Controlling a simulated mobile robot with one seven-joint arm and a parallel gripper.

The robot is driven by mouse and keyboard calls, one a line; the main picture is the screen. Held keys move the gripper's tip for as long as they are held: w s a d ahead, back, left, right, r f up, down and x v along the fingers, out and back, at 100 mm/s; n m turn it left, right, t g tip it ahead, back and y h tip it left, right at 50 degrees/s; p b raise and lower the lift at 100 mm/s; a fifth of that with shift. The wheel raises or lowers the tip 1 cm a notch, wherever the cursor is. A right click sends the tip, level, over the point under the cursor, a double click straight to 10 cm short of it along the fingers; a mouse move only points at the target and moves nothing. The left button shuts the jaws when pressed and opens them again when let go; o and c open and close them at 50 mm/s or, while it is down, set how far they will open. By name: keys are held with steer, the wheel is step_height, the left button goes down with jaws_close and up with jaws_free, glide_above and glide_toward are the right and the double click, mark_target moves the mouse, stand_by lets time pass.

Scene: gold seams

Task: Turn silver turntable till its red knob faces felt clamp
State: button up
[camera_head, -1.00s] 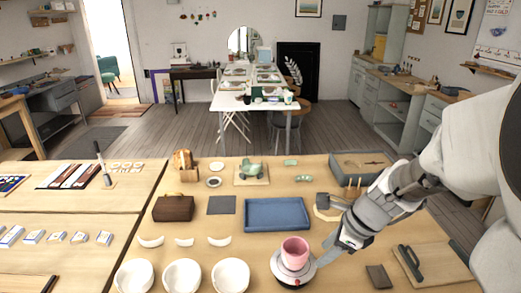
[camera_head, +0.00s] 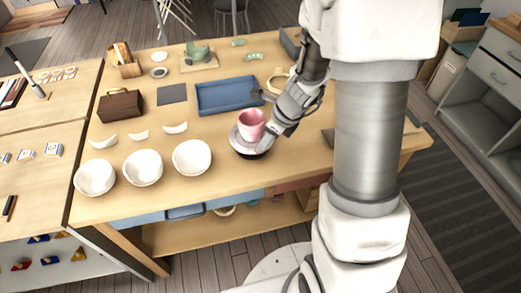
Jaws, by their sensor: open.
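The silver turntable (camera_head: 238,145) is a round disc on a dark base near the table's front edge, with a pink cup (camera_head: 251,124) standing on it. My gripper (camera_head: 267,140) reaches down from the upper right to the turntable's right side, beside the cup. Its fingers are open; whether they touch the rim or have the knob between them cannot be told. I cannot make out the red knob in the current view. A pale ring-shaped piece (camera_head: 275,80) lies behind my gripper, partly hidden; I cannot tell whether it is the felt clamp.
Three white bowls (camera_head: 142,167) stand left of the turntable, with curved white pieces (camera_head: 139,135) behind them. A blue tray (camera_head: 228,96) lies behind the turntable. A brown case (camera_head: 121,104) and a dark square (camera_head: 172,94) are farther left. My arm hides the table's right part.

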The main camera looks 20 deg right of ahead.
steer(key=b+x, duration=0.1)
steer(key=x, duration=0.3)
jaws_close()
stand_by(1.4)
